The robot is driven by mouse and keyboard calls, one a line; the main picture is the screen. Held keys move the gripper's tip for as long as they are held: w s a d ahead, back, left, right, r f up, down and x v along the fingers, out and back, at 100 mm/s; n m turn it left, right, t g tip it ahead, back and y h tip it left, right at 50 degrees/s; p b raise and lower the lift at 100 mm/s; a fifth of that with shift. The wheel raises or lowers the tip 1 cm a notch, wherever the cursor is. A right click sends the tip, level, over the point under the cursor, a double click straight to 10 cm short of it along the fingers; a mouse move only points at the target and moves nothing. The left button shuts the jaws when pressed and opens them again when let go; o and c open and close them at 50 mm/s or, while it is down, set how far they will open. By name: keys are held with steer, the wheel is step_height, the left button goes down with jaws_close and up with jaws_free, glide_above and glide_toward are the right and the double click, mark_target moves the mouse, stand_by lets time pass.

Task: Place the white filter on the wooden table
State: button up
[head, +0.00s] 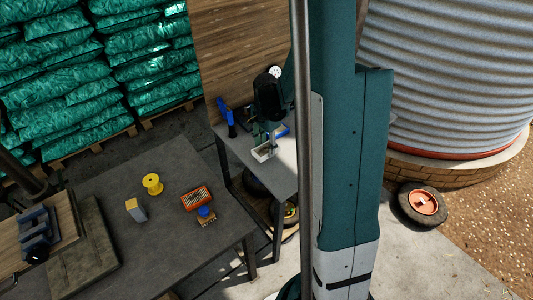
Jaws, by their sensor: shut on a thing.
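The white filter (261,156) looks like a small white-rimmed box with a tan inside, near the front left edge of the small grey table (285,172). My gripper (264,139) is just above it, pointing down and shut on it. The fingertips are small and partly hidden. I cannot tell whether the filter touches the tabletop or is slightly above it. A larger dark grey table (150,250) stands at the lower left; its top does not clearly look wooden.
The large table holds a yellow spool (152,184), a grey-yellow block (136,210), an orange box (196,198), a blue-topped brush (206,216) and a vise (37,232). A blue tool (226,117) stands behind my gripper. A wooden board (240,50) rises behind the small table.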

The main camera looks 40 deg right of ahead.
mark_target(266, 148)
stand_by(0.3)
steer(key=shift+f+b, duration=0.35)
steer(key=shift+f, duration=1.5)
steer(key=shift+f, duration=0.15)
steer(key=o, duration=0.9)
steer(key=shift+r+p, duration=0.95)
steer(key=shift+r, duration=5.2)
